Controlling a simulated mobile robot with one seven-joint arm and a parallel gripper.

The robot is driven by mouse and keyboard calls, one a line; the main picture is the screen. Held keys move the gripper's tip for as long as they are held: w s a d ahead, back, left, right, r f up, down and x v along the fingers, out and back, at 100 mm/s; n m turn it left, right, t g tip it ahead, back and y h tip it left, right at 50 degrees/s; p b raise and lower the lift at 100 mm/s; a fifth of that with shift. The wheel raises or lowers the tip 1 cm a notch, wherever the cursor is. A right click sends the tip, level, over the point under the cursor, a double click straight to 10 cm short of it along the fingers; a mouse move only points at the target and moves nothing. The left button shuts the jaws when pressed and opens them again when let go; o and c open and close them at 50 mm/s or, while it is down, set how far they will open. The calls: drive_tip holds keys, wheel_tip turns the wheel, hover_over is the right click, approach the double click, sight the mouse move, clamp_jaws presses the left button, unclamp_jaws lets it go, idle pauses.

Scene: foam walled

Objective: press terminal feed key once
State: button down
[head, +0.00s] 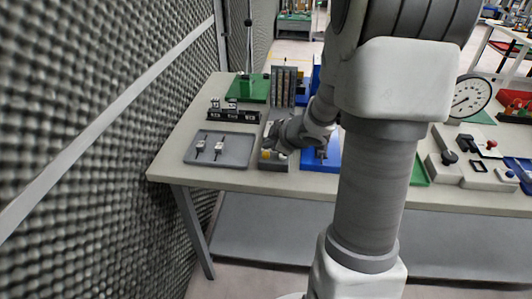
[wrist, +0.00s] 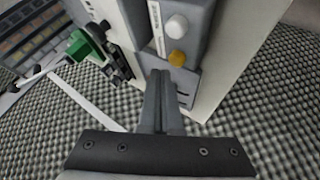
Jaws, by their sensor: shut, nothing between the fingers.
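The terminal is a grey box (wrist: 190,82) with a white key (wrist: 176,26) and a yellow key (wrist: 177,58) on its face, beside a white label strip too small to read. In the head view the terminal (head: 276,166) stands near the table's front edge, its yellow key (head: 265,154) showing at the left. I cannot tell by lettering which key is the feed key. My gripper (wrist: 160,74) is shut and empty, its fingertips close to the terminal's face just beside the yellow key. Contact cannot be told. In the head view my gripper (head: 277,149) partly hides the terminal's face.
A grey tray (head: 220,161) with two small parts lies left of the terminal. A black block row (head: 232,115) and a green board (head: 247,91) stand behind it. A blue panel (head: 320,163) is close on the right. A foam wall (head: 90,130) borders the left.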

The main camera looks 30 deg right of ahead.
drive_tip(key=shift+f, duration=0.5)
drive_tip(key=shift+f+b, duration=0.5)
drive_tip(key=shift+b, duration=0.15)
idle(0.5)
drive_tip(key=shift+r, duration=0.2)
drive_tip(key=shift+r+p, duration=0.8)
drive_tip(key=shift+p, duration=0.3)
wheel_tip(320, 180, up, 5)
drive_tip(key=p, duration=0.5)
idle(0.6)
